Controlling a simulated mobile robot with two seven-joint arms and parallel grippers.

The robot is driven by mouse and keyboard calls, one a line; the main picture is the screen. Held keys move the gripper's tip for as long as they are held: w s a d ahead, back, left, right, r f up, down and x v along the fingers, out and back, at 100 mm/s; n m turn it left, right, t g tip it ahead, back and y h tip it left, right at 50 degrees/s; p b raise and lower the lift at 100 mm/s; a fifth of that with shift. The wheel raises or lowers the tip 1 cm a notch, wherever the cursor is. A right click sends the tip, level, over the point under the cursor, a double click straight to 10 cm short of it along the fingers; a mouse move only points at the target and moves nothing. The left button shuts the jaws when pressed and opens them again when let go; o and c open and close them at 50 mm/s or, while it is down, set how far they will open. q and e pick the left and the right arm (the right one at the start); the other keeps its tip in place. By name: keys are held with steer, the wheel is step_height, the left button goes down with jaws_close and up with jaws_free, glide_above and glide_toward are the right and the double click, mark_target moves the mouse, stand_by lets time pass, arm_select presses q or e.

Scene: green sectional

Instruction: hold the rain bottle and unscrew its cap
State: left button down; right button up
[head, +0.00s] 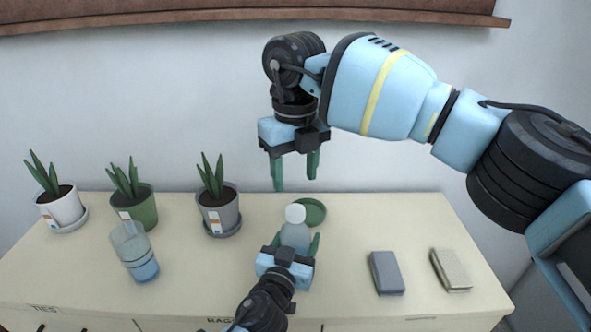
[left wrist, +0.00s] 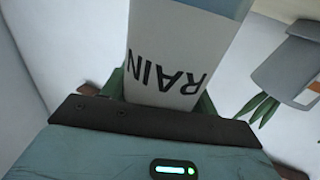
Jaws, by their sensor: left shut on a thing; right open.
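The rain bottle (head: 294,236) stands near the middle of the cabinet top, grey with a white cap (head: 295,213) on it. My left gripper (head: 292,246) is shut around the bottle's body from the front. In the left wrist view the bottle (left wrist: 180,50) shows the printed word RAIN, upside down, between the green fingers; its cap is out of that view. My right gripper (head: 295,178) is open and empty, pointing down, above the bottle and apart from the cap.
A green round dish (head: 311,212) lies just behind the bottle. Potted plants in white (head: 62,209), green (head: 138,209) and grey (head: 219,213) pots and a clear blue-bottomed glass (head: 136,254) stand left. Two small blocks, grey (head: 386,273) and beige (head: 451,270), lie right.

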mark_target(295, 210)
steer(key=m, duration=1.2)
steer(key=shift+m, duration=0.3)
steer(key=m, duration=1.1)
steer(key=shift+m, duration=0.3)
steer(key=shift+f, duration=4)
steer(key=shift+c, duration=0.4)
